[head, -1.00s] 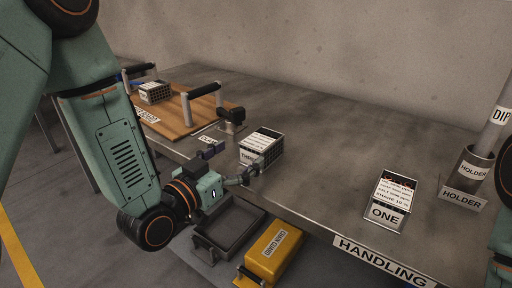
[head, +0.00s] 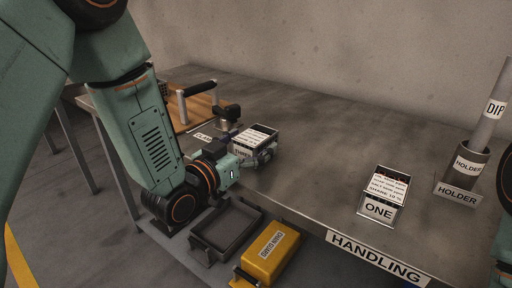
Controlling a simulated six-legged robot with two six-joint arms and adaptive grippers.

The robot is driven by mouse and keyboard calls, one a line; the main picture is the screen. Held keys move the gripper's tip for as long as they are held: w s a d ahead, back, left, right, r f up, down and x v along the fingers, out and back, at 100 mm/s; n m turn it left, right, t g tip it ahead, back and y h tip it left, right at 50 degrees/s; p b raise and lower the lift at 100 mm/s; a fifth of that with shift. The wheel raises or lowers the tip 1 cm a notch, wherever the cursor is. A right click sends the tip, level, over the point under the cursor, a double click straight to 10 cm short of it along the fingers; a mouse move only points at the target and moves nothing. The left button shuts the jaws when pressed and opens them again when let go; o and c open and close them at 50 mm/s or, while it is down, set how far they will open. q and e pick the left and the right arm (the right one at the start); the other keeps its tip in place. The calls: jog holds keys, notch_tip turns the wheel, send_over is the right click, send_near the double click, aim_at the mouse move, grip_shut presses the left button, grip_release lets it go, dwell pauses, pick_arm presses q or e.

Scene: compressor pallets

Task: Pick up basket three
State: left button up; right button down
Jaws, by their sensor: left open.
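Basket three (head: 258,138), a small dark basket with a white label on top, stands upright on the grey metal table near its front edge. The lower part of its front label is partly hidden by my gripper. My left gripper (head: 250,147) is open at the basket's near side, with one finger in front of its right part and the other near its left side. I cannot tell whether the fingers touch it. The basket still rests on the table. My right gripper is not in view.
Basket one (head: 379,211) stands further right, near the HANDLING label (head: 375,261). A holder (head: 463,172) with a DIP tube is at the right. A black clamp (head: 228,114) and a wooden board with a handle (head: 199,88) are behind left. A grey tray (head: 228,228) and yellow box (head: 270,252) sit below the edge.

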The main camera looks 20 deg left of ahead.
pick_arm(q)
jog(key=c, duration=1.6)
jog(key=shift+c, duration=0.3)
jog(key=shift+r, duration=0.1)
